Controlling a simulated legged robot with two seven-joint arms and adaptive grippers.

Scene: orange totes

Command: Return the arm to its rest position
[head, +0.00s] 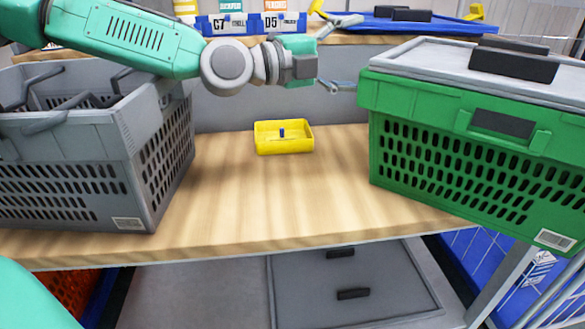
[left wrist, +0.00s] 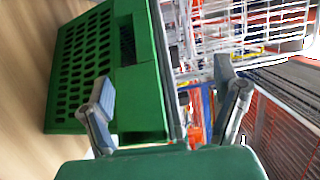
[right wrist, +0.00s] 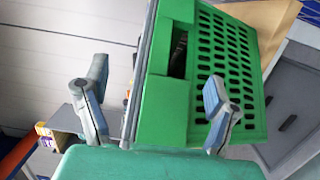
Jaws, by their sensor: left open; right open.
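My left gripper (head: 356,53) reaches in from the left, above the wooden shelf. Its two fingers are spread with nothing between them, close to the near-left upper corner of the green crate (head: 372,95); I cannot tell if they touch it. In the left wrist view the open fingers (left wrist: 165,80) show with the green crate (left wrist: 128,85) beyond them. My right gripper does not show in the head view. In the right wrist view its fingers (right wrist: 155,82) are spread and empty, with the green crate (right wrist: 170,105) behind them.
A grey crate (head: 140,130) stands left on the wooden shelf (head: 260,205), under my left arm. A small yellow tray (head: 284,148) holding a small blue item (head: 282,132) sits between the crates. Labelled blue bins (head: 250,24) and a blue lid (head: 400,22) are behind. The shelf's front middle is clear.

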